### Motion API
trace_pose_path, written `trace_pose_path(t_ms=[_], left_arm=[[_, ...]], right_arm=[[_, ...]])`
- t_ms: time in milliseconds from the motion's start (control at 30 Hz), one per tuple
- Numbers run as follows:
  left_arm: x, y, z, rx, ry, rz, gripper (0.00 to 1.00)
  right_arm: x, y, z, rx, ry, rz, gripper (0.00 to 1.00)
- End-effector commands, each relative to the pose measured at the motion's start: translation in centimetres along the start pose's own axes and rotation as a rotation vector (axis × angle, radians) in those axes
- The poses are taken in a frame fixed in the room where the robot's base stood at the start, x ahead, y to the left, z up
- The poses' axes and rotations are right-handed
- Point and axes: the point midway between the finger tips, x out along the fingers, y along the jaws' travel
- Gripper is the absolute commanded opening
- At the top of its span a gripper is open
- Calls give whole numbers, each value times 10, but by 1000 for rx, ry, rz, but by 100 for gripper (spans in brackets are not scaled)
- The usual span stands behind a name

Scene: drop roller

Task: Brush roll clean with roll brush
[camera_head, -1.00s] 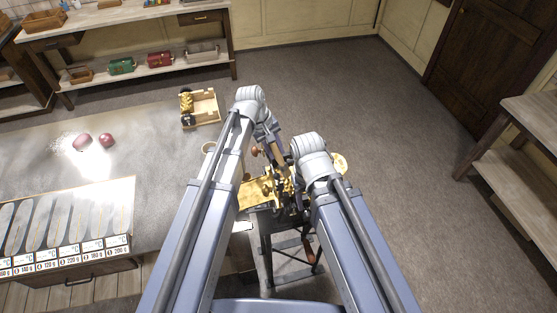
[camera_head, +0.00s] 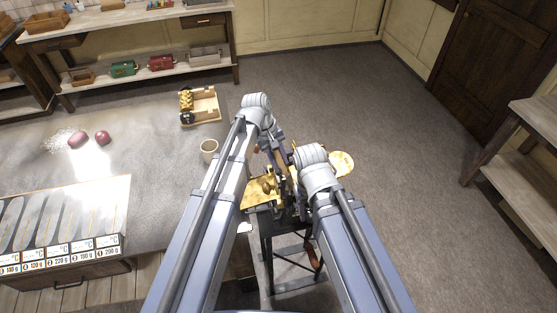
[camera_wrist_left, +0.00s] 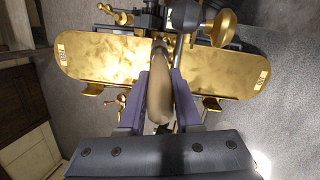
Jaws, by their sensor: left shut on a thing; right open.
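The drop roller, a brass-gold machine with black parts and a long plate (camera_head: 262,192), stands on a dark stand right of the grey table. In the left wrist view its gold plate (camera_wrist_left: 100,58) spans the top, with a gold knob (camera_wrist_left: 222,22) at upper right. My left gripper (camera_wrist_left: 160,82) is shut on a tan wooden handle (camera_wrist_left: 160,100), which looks like the roll brush's, above the plate. The brush head is hard to make out against the machine. My left gripper in the head view (camera_head: 278,150) is over the machine. My right gripper (camera_head: 298,198) is open beside it, mostly hidden by its arm.
The grey table (camera_head: 150,150) holds a cup (camera_head: 209,147), a wooden tray with parts (camera_head: 204,105), two dark red lumps (camera_head: 78,139) and a mould panel (camera_head: 60,215). A shelf bench stands at the back. Open floor lies to the right.

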Motion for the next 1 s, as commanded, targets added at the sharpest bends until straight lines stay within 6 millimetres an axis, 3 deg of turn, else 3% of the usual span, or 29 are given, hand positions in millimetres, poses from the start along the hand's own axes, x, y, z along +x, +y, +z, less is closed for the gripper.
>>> trace_pose_path(t_ms=[1000], left_arm=[[9, -2, -2, 0, 0, 0, 0]], right_arm=[[10, -1, 0, 0, 0, 0, 50]])
